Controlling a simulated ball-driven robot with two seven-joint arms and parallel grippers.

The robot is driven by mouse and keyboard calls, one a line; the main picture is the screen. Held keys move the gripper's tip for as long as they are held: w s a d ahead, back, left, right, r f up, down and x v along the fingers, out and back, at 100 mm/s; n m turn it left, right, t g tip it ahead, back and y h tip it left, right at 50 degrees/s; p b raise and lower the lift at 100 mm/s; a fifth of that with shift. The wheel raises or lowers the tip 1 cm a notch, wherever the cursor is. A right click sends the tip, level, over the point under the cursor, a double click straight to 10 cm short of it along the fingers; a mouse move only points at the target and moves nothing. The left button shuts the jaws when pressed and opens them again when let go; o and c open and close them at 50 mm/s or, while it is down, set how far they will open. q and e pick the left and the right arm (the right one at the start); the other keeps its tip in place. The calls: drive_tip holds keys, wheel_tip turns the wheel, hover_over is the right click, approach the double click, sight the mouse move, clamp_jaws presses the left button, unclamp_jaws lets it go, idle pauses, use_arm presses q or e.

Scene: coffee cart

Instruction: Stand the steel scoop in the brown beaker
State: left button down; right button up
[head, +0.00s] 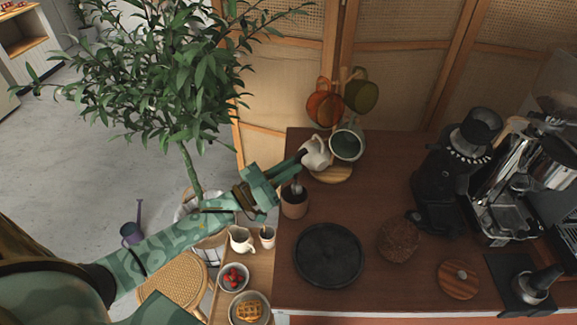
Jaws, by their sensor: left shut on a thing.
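The brown beaker (294,207) stands upright on the dark wooden cart top near its left edge. My left gripper (298,168) is just above and behind the beaker in the picture, with its fingers pointing up and right. It is shut on the steel scoop (297,188), which is mostly hidden by the fingers. A small light steel part of the scoop shows at the beaker's mouth, below the fingers. I cannot tell how deep it sits or whether it touches the beaker. My right gripper is not in view.
A mug tree with several mugs (347,144) stands just beyond the fingers. A round black tray (329,254) lies in front of the beaker. A brown textured round thing (398,239), a black grinder (447,170) and a coffee machine stand right. A side table holds a jug (241,239) and bowls.

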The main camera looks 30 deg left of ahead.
use_arm(q)
wheel_tip(320, 180, down, 6)
drive_tip(key=b, duration=0.3)
drive_tip(key=shift+r+b, duration=0.2)
drive_tip(key=shift+b, duration=0.15)
drive_tip(key=shift+c, duration=1.9)
unclamp_jaws()
drive_tip(key=shift+s+a, duration=0.1)
drive_tip(key=shift+s, duration=0.05)
drive_tip(key=s+a+p, duration=0.2)
drive_tip(key=s+a, duration=0.1)
drive_tip(key=s, duration=0.2)
drive_tip(key=shift+s+a+f, duration=0.15)
drive_tip(key=shift+s, duration=0.1)
